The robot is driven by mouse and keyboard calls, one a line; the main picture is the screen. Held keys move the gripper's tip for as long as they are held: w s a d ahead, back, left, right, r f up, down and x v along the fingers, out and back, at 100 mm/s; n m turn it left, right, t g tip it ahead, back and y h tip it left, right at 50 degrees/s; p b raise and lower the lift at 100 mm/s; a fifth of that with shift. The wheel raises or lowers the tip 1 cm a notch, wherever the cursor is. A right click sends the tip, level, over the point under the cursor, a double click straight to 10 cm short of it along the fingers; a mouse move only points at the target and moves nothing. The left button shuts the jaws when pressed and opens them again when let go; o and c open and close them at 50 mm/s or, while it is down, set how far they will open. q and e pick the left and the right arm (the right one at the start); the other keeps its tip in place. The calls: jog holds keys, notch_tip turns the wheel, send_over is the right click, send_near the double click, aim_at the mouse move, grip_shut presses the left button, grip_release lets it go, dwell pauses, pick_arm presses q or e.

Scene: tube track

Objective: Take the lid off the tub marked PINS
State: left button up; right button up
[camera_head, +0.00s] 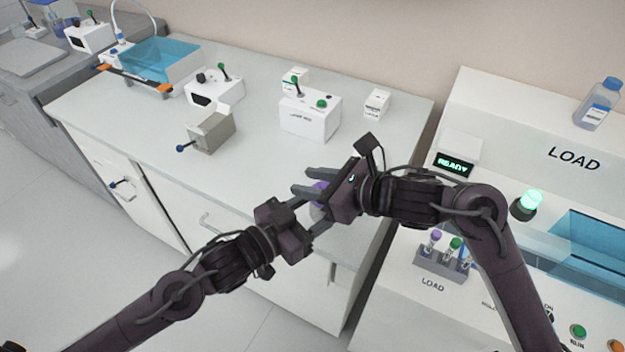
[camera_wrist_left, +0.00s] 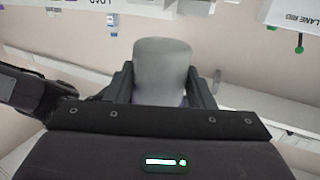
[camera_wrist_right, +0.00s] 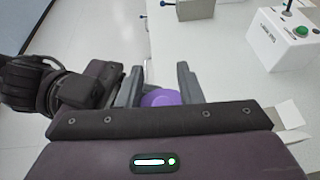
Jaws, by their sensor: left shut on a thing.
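A pale grey-white tub (camera_wrist_left: 162,70) fills the space between the fingers of my left gripper (camera_head: 311,214), which is shut on it in the air at the counter's front edge. Its purple lid (camera_wrist_right: 160,98) shows between the fingers of my right gripper (camera_head: 303,181); a bit of the lid also shows in the head view (camera_head: 319,188). The right fingers are apart, one on each side of the lid, close to it; I cannot tell whether they touch it. No marking on the tub can be read, and the grippers hide most of it.
On the counter (camera_head: 270,165) stand a white device with a green button (camera_head: 310,115), a grey block (camera_head: 211,132) and a blue water bath (camera_head: 160,62). A tube rack (camera_head: 442,260) stands at the LOAD machine on the right. The counter's front middle is clear.

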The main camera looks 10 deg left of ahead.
grip_shut()
jog(key=shift+r, duration=0.15)
dwell(0.4)
jog(key=shift+r, duration=0.95)
